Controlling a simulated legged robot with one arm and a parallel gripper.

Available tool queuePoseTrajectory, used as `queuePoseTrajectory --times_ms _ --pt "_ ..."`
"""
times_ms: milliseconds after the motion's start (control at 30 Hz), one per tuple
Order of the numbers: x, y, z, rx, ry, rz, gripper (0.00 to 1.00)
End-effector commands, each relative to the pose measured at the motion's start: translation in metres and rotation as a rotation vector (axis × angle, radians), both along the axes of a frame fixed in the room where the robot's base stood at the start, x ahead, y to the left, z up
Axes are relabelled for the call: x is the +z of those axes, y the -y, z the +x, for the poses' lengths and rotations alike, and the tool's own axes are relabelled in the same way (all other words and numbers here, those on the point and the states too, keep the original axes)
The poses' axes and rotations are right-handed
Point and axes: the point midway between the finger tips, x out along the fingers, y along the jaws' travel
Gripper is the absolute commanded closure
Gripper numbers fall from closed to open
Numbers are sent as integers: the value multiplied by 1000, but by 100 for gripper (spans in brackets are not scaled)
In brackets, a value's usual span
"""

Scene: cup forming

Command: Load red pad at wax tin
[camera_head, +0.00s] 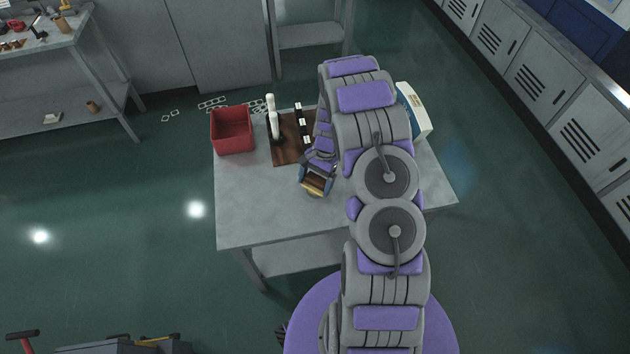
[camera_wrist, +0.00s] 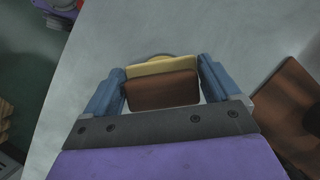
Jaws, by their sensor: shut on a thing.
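My gripper (camera_head: 317,181) is over the front middle of the grey table, its two blue fingers closed on the sides of a block. In the wrist view the block (camera_wrist: 162,91) has a reddish-brown face and a pale yellow strip along its far edge. No plainly red pad shows apart from the held block.
The grey table (camera_head: 245,215) has free room at its front left. A red bin (camera_head: 232,131) stands at back left. A brown board (camera_head: 284,153) carries a white upright tool (camera_head: 272,117) and a dark strip with white pieces (camera_head: 303,122). A white-and-blue box (camera_head: 414,111) stands right of my arm.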

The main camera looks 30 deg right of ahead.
Motion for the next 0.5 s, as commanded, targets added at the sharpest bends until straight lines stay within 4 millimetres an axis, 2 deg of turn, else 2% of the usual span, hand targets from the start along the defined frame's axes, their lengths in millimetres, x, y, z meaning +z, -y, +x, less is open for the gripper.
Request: queuePoseTrajectory --times_ms 500 --pt "40 0 0 -1 3 0 35"
